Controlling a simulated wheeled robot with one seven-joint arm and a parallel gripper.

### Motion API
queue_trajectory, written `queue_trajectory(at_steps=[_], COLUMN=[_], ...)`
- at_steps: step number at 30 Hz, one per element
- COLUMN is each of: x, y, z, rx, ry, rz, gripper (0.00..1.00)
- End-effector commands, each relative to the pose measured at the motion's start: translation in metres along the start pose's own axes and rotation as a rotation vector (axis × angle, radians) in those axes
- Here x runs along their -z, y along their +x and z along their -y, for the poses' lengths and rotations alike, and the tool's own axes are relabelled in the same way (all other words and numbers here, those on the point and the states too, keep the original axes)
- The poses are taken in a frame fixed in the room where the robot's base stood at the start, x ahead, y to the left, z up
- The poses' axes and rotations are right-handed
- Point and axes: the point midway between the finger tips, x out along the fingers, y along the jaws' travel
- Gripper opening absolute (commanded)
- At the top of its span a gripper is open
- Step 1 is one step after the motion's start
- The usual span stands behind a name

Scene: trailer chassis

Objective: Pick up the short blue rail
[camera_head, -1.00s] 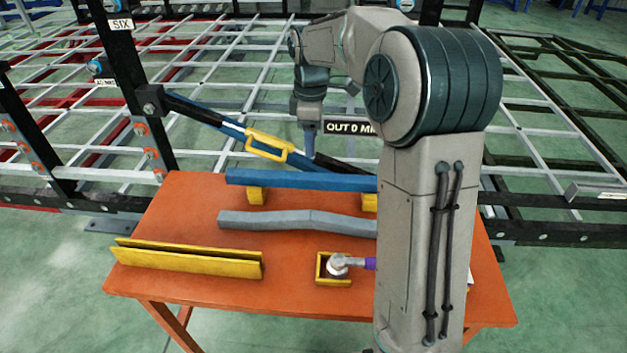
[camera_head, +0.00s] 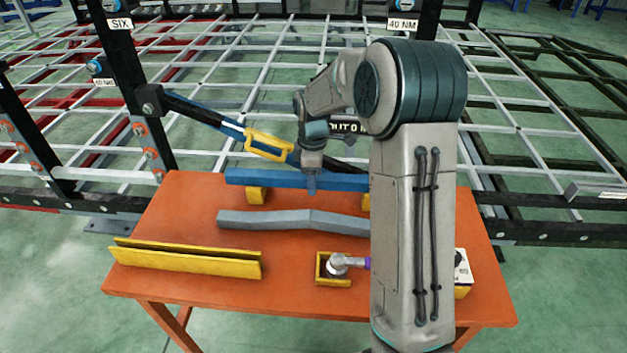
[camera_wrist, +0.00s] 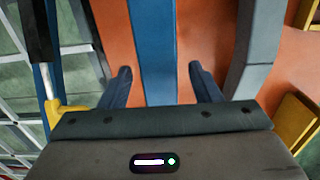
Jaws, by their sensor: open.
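The short blue rail (camera_head: 260,179) lies level across yellow supports (camera_head: 257,195) at the back of the orange table. My gripper (camera_head: 311,187) is at the rail, pointing down, right of its middle as seen in the head view. In the wrist view the rail (camera_wrist: 153,50) runs between the two dark fingers of my gripper (camera_wrist: 160,82). The fingers are apart, one on each side of the rail, with a visible gap on both sides. Whether the tips reach below the rail's top cannot be told. My arm hides the rail's right end.
A grey bent rail (camera_head: 290,221) lies just in front of the blue rail. A yellow channel (camera_head: 185,259) and a yellow box (camera_head: 333,280) with a tool stand nearer. A blue bar with a yellow handle (camera_head: 268,144) slants behind. The orange table (camera_head: 200,213) is clear at the left.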

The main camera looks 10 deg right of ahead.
Motion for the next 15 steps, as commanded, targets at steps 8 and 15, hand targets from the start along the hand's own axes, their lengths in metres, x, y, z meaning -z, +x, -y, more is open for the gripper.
queue_trajectory(at_steps=[8,15], x=[-0.0001,0.0002], y=[0.0004,-0.0012], z=[-0.0001,-0.0007], rx=[0.0,-0.003], ry=[0.0,0.0], rz=[0.0,-0.001], gripper=[0.38,0.0])
